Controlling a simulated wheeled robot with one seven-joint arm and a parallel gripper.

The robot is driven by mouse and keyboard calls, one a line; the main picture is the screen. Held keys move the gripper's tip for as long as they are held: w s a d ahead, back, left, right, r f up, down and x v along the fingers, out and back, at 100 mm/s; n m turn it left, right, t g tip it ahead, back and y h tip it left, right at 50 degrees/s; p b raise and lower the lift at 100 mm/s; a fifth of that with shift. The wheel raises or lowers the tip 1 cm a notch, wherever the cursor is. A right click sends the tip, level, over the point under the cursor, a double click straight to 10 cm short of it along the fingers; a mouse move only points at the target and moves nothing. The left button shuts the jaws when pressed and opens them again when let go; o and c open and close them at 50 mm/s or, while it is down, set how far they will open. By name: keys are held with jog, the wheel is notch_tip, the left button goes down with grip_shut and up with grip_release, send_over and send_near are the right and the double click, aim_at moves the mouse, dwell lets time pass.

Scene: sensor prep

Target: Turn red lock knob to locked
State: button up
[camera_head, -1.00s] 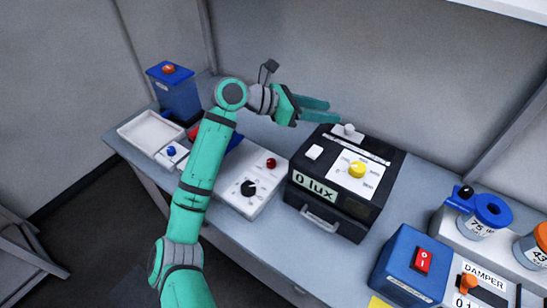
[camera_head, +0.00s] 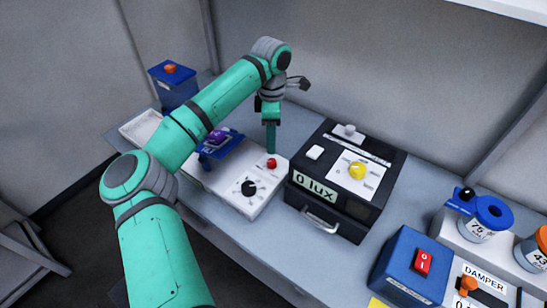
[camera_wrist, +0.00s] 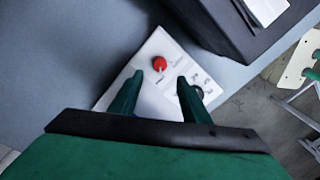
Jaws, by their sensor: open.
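The red lock knob (camera_head: 272,163) stands on the back right part of a white panel box (camera_head: 226,192). A black dial (camera_head: 248,188) is on the same panel, in front of the knob. My gripper (camera_head: 271,150) points down just behind and above the red knob in the head view. In the wrist view the red knob (camera_wrist: 159,64) lies ahead of and between the two green fingertips (camera_wrist: 158,80), which are apart and empty. The knob's markings are too small to read.
A black box (camera_head: 345,185) with a "0 lux" display and yellow knob stands close right of the panel. A blue device (camera_head: 217,142) sits at the panel's left end. A blue box with a red switch (camera_head: 410,265) is at front right.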

aim_at(272, 161)
jog(key=f, duration=0.8)
jog(key=shift+s+f, duration=0.2)
jog(key=shift+f, duration=0.2)
jog(key=c, duration=1)
